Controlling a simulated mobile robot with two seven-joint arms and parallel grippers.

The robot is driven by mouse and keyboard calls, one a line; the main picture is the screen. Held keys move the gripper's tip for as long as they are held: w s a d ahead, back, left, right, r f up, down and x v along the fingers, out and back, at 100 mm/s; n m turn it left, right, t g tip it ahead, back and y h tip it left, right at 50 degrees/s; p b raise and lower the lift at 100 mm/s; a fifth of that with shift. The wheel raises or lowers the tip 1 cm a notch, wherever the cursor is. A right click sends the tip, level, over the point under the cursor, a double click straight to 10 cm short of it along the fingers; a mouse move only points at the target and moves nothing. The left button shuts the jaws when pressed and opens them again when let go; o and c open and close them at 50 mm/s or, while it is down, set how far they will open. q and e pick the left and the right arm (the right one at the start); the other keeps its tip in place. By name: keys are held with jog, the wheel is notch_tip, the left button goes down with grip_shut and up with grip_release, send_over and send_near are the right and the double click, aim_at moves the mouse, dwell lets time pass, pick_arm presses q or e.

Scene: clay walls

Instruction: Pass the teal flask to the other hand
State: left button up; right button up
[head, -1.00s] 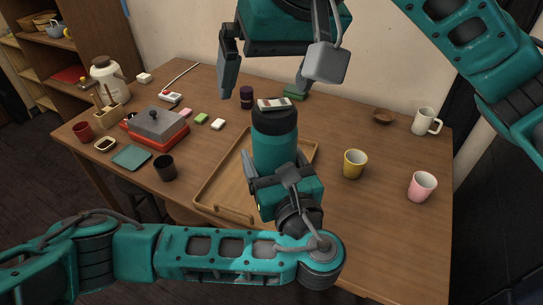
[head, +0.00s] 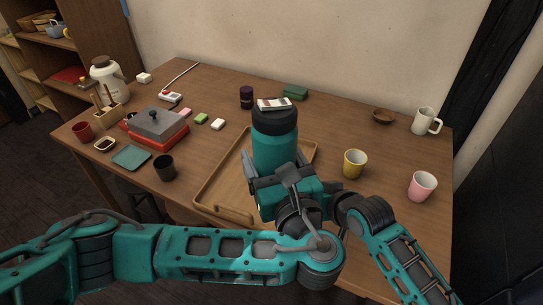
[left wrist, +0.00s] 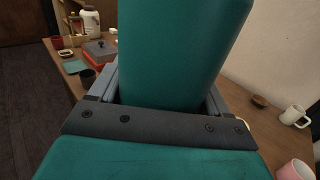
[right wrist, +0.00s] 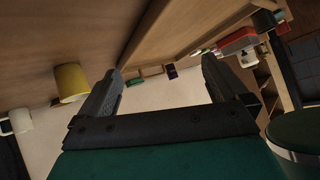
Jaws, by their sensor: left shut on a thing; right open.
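The teal flask (head: 274,148) with a dark lid (head: 274,120) stands upright in my left gripper (head: 274,172), which is shut on its lower part. The flask also fills the middle of the left wrist view (left wrist: 180,50), between the left fingers. My right gripper (right wrist: 160,68) is open, with nothing between its fingers in the right wrist view. In the head view the right arm comes in from the lower right. Its gripper is low beside the left one and mostly hidden behind it. A teal rounded shape is at the right wrist view's lower right; I cannot tell what it is.
A wooden tray (head: 209,194) lies behind the flask. A yellow cup (head: 354,165), a pink cup (head: 422,187) and a white mug (head: 425,121) stand to the right. A red box with a grey lid (head: 157,127) and a black cup (head: 164,168) are to the left.

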jog(key=shift+t+h, duration=0.4)
jog(key=s+f, duration=0.2)
jog(key=s, duration=0.1)
jog(key=s+d+f, duration=0.1)
jog(key=s+f, duration=0.1)
jog(key=s, duration=0.1)
jog(key=s+d+f, duration=0.1)
jog(key=s+f, duration=0.1)
jog(key=s, duration=0.1)
jog(key=shift+s+d, duration=0.15)
jog(key=shift+s, duration=0.1)
jog(key=shift+n+h, duration=0.6)
jog(key=s, duration=0.2)
jog(key=s+d+f, duration=0.1)
jog(key=s, duration=0.2)
jog(key=s+d+f, duration=0.1)
jog(key=s, duration=0.1)
jog(key=shift+s+d, duration=0.15)
jog(key=shift+d, duration=0.05)
